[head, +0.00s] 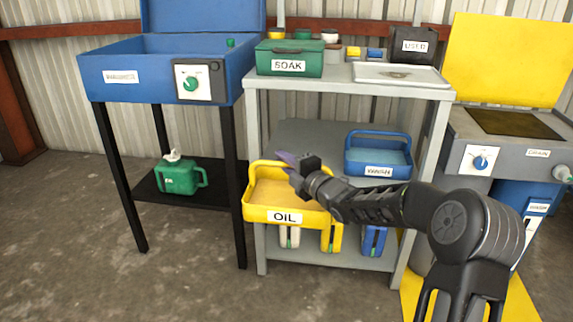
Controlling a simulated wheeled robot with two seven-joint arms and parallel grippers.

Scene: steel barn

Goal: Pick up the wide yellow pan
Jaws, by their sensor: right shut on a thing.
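The wide yellow pan (256,211) carries a white OIL label on its front and has a raised yellow handle. It is level, at about middle-shelf height, and overlaps the left front leg of the grey bench. My right gripper (287,164) is shut on the pan at its handle, near the top. The fingertips are small and partly merge with the handle. I cannot tell whether the pan's underside still touches the shelf. My left gripper is not in view.
The grey bench (352,87) holds a green SOAK box (290,58) and a white tray (399,75) on top. A blue WASH pan (377,158) sits on its middle shelf. Several bottles stand below. A blue basin (140,85) stands left, with a green jug (180,177) under it.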

